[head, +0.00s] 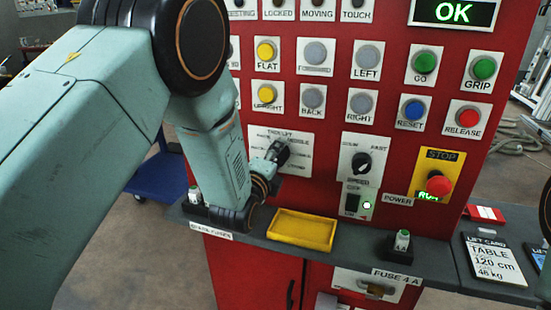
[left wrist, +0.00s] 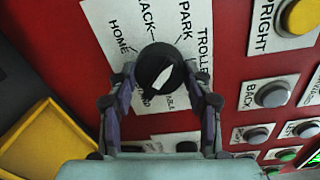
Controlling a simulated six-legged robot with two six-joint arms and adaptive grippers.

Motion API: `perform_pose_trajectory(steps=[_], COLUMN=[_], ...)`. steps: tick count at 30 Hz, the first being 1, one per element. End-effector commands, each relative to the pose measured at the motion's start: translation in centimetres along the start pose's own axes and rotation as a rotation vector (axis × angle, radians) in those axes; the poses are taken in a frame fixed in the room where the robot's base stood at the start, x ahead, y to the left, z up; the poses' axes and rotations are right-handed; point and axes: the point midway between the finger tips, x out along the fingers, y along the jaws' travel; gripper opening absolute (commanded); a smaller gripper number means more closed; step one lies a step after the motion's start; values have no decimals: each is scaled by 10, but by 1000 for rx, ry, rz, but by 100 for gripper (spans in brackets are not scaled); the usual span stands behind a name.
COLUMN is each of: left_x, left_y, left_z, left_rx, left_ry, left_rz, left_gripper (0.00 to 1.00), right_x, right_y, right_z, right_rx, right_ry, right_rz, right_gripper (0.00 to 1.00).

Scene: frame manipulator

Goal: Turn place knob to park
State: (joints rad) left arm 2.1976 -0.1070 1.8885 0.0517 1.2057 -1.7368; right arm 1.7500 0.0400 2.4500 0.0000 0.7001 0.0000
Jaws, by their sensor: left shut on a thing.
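The place knob (left wrist: 157,62) is a round black knob with a white mark, on a white label plate (left wrist: 112,22) on the red panel. HOME, RACK, PARK and TROLLEY are printed around it; other words are partly hidden. The white mark slants between upper right and lower left; I cannot tell which end points. My left gripper (left wrist: 161,80) has a finger on each side of the knob and is shut on it. In the head view my left gripper (head: 272,160) reaches the plate (head: 299,152) from the left and partly covers knob and lettering. My right gripper is not in view.
Push buttons fill the panel above. A black speed knob (head: 361,163) and a red stop button (head: 438,184) are to the right. A yellow tray (head: 304,230) and fuse holders stand on the grey shelf (head: 355,237) below. The OK display (head: 454,12) is lit green.

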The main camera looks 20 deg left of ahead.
Motion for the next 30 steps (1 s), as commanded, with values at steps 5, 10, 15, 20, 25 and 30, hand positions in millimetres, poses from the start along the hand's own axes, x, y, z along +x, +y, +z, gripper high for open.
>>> perform_pose_trajectory(steps=[5,10,15,20,25,30], left_x=[2,2,2,2,1,1], left_y=[-7,-7,-7,-6,-3,-2], left_z=[2,2,2,2,1,0], left_rx=[10,11,10,10,10,10], left_ry=[-6,-6,-6,-5,-3,-2], left_rz=[-16,-17,-17,-13,-8,-5], left_gripper=[19,19,53,66,74,74], right_x=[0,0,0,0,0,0], right_y=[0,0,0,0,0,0], right_z=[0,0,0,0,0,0], right_rx=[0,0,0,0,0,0], right_ry=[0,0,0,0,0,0], right_rz=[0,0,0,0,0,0], right_gripper=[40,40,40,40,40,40])
